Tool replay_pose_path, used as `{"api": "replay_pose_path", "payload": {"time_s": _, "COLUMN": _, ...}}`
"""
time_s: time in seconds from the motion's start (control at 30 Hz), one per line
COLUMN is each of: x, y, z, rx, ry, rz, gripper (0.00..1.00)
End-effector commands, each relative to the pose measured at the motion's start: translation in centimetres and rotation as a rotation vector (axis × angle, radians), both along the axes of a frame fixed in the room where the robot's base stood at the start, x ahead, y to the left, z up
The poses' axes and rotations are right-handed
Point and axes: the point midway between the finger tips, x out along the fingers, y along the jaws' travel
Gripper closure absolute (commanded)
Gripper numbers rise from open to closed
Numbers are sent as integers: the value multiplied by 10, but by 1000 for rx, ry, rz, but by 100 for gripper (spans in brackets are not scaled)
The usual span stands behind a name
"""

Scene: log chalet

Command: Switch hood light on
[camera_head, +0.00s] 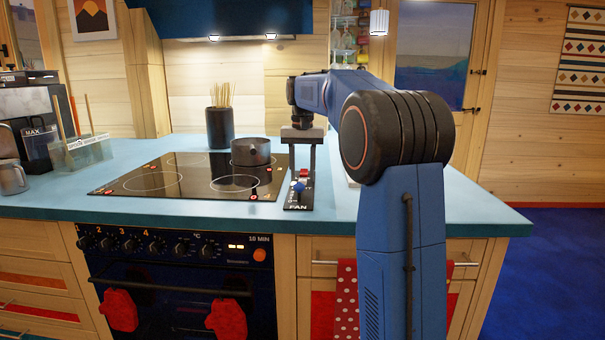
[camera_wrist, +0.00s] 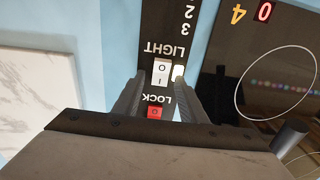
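The control panel (camera_head: 299,198) is a black strip on the counter right of the hob, with a blue knob marked FAN. In the wrist view, the white light switch (camera_wrist: 161,72) marked O and I sits by the word LIGHT. A small white piece (camera_wrist: 178,73), bright like a lamp, is beside it. I cannot tell which side of the switch is pressed. A red switch (camera_wrist: 155,112) is by the word LOCK. My gripper (camera_wrist: 159,80) is open and empty, pointing down over the panel, its fingers either side of the switches. The hood (camera_head: 225,18) has two bright lamps underneath.
A dark pot (camera_head: 251,151) stands on the black hob (camera_head: 180,176), left of my gripper. A dark holder (camera_head: 220,128) with thin sticks is behind it. A coffee machine (camera_head: 35,110) stands far left.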

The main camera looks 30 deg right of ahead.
Motion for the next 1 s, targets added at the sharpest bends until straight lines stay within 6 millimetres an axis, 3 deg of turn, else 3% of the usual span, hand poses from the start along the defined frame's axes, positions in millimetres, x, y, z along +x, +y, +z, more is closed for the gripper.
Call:
{"api": "replay_pose_path", "payload": {"time_s": 0.3, "x": 0, "y": 0, "z": 1, "rx": -1, "ry": -1, "rz": 0, "gripper": 61}}
{"api": "replay_pose_path", "payload": {"time_s": 0.47, "x": 0, "y": 0, "z": 13, "rx": -1, "ry": -2, "rz": 0, "gripper": 61}}
{"api": "replay_pose_path", "payload": {"time_s": 1.0, "x": -1, "y": 1, "z": 117, "rx": -1, "ry": -3, "rz": 0, "gripper": 61}}
